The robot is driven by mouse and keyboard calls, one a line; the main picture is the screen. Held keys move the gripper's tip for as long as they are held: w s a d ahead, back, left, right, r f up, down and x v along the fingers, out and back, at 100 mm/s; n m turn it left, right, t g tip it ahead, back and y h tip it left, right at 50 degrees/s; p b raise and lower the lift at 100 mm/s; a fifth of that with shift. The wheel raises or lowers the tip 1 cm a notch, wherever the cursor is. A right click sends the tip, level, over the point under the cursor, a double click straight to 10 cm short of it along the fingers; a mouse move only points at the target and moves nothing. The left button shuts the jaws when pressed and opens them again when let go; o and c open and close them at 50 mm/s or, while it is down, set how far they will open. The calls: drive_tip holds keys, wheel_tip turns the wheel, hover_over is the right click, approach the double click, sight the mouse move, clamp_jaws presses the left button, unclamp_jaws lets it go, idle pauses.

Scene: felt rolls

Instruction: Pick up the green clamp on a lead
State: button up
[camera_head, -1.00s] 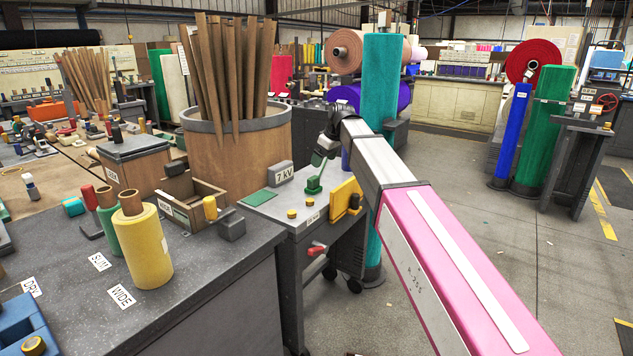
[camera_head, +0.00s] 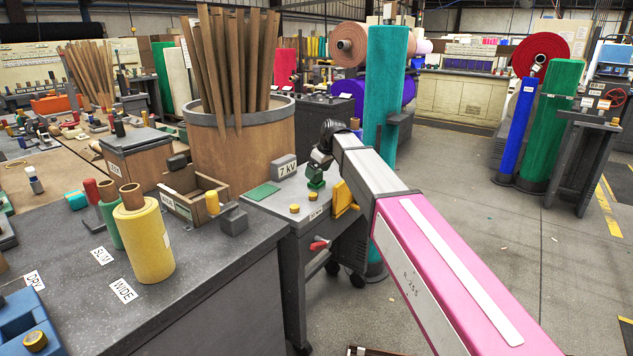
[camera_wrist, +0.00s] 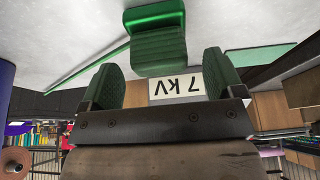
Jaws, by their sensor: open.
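The green clamp (camera_head: 315,180) sits on the grey cart top (camera_head: 268,210), beside the box marked 7 kV. In the wrist view the ribbed green clamp (camera_wrist: 157,48) is just beyond the fingertips, roughly centred between them. A thin green lead (camera_wrist: 88,67) runs from it across the pale top. My gripper (camera_wrist: 162,70) is open, with green pads on both fingers and nothing between them. In the head view my gripper (camera_head: 320,160) is right above the clamp and partly hides it. Whether the fingers touch the clamp cannot be told.
The 7 kV box (camera_head: 285,167) stands left of the clamp, near a flat green pad (camera_head: 262,191). A teal roll (camera_head: 386,95) stands behind my arm.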

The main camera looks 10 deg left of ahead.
drive_tip(key=shift+x, duration=0.75)
drive_tip(key=c, duration=1.2)
drive_tip(key=shift+r, duration=0.15)
